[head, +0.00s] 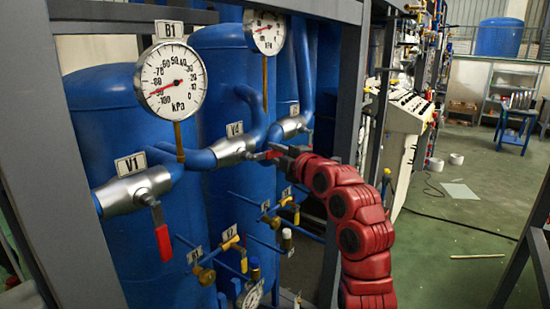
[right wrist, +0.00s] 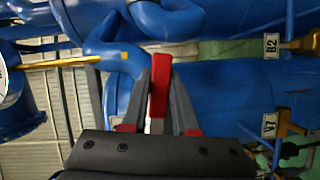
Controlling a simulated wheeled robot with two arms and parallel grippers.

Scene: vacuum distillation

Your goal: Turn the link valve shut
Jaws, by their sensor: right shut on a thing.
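The valve with a tag that looks like V4 (head: 234,150) is a silver body on the blue pipe between the tanks. Its handle (head: 262,156) points right, roughly along the pipe, and its end is partly hidden by my right gripper (head: 276,153). In the right wrist view the red handle grip (right wrist: 159,88) stands between the two grey fingers of my right gripper (right wrist: 160,100), which is shut on it. I take this as the link valve; the frames do not name it. My left gripper is not in view.
Valve V1 (head: 130,190) is at the left, its red handle (head: 163,243) hanging down. Gauge B1 (head: 172,80) and a second gauge (head: 265,32) stand above the pipe. Small yellow-handled valves (head: 230,243) sit below. A grey frame post (head: 345,90) rises beside my right arm.

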